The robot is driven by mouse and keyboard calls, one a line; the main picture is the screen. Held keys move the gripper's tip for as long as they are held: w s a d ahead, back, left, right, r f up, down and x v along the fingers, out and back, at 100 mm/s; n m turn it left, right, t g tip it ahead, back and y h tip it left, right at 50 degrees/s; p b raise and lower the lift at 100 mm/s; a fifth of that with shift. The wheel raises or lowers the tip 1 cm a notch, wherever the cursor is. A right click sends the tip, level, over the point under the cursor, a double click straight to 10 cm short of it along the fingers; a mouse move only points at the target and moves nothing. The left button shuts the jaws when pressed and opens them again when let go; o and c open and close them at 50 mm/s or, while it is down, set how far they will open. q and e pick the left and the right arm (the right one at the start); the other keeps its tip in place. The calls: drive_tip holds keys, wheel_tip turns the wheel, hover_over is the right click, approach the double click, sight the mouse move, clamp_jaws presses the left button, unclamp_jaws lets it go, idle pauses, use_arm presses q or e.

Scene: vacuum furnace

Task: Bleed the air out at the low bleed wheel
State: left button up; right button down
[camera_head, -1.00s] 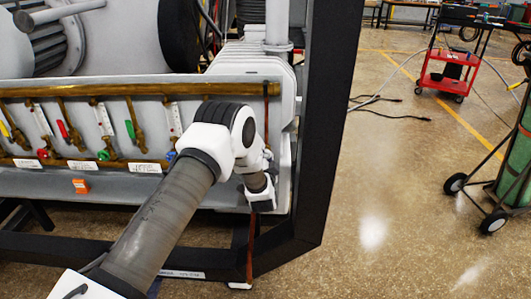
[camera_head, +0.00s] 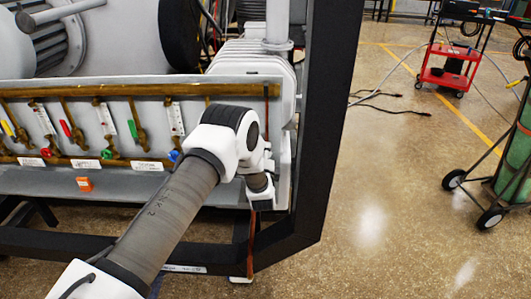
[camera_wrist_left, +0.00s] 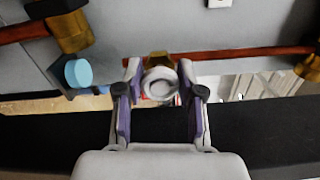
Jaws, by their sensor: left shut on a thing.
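A small whitish round wheel (camera_wrist_left: 160,84) on a brass fitting (camera_wrist_left: 158,57) shows in the left wrist view, between my left fingers; I take it for the low bleed wheel. My left gripper (camera_wrist_left: 160,103) is shut on this wheel, with a purple-padded finger at each side. In the head view my left gripper (camera_head: 261,200) is at the lower right end of the furnace's pipe panel, beside the black frame. My own wrist hides the wheel there. My right gripper is in neither view.
Several coloured valve handles, among them a green one (camera_head: 132,129), line the panel left of my arm. An orange block (camera_head: 84,184) sits on the ledge below. The black frame post (camera_head: 320,130) stands close right of my gripper.

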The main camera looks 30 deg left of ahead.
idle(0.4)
use_arm(q)
drive_tip(key=o, duration=1.2)
drive_tip(key=shift+c, duration=0.2)
drive_tip(key=v, duration=1.2)
